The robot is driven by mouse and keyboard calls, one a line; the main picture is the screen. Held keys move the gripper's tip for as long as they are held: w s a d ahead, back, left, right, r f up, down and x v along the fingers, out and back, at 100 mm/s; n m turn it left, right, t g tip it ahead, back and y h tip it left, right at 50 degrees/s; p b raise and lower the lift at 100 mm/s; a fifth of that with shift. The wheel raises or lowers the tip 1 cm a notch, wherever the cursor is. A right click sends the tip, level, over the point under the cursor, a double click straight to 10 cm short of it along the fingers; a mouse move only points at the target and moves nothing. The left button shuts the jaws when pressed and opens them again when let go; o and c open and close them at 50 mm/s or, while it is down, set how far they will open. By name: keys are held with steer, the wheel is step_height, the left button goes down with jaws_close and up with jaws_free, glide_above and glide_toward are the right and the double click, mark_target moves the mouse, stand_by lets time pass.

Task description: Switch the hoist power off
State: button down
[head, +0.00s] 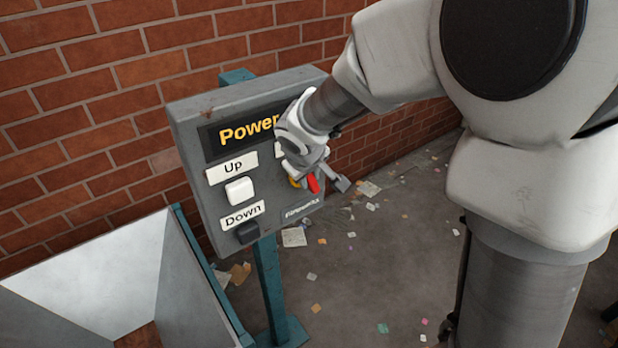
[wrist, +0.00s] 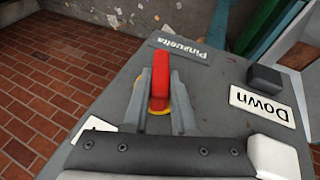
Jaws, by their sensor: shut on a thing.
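The grey control panel (head: 183,135) has a "Power" sign (head: 245,130) at its top. My gripper (head: 318,180) is at the panel's right side, with its fingers on either side of the red switch handle (head: 313,184). In the wrist view my gripper (wrist: 160,105) is shut on the red handle (wrist: 160,80). The handle's free end points toward the maker's plate (wrist: 183,50) at the panel's bottom. A yellow ring (head: 294,182) shows at the switch's base. The label by the switch is mostly hidden behind my gripper.
The white Up button (head: 240,190) and the black Down button (head: 248,231) sit left of the switch. A teal post (head: 270,285) carries the panel. A brick wall (head: 100,80) stands behind. A pale open bin (head: 90,270) is at lower left. Scraps litter the floor.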

steer(key=shift+f+b, duration=0.35)
steer(key=shift+b, duration=0.75)
steer(key=t+h+b, duration=0.1)
steer(key=b, duration=0.3)
steer(key=h+b, duration=0.1)
steer(key=b, duration=0.4)
steer(key=shift+s+a+f+n+t, duration=0.1)
steer(key=shift+a+n+t, duration=0.05)
steer(key=shift+n+t, duration=0.2)
steer(key=shift+t+b, duration=0.25)
steer(key=shift+b, duration=0.9)
steer(key=shift+r+h+b, duration=0.25)
steer(key=shift+h+b, duration=0.1)
steer(key=shift+h, duration=0.15)
steer(key=c, duration=0.7)
jaws_free()
steer(key=shift+r, duration=0.1)
steer(key=p+v, duration=0.2)
steer(key=v, duration=1.5)
steer(key=shift+s+r, duration=0.1)
steer(key=shift+s, duration=0.2)
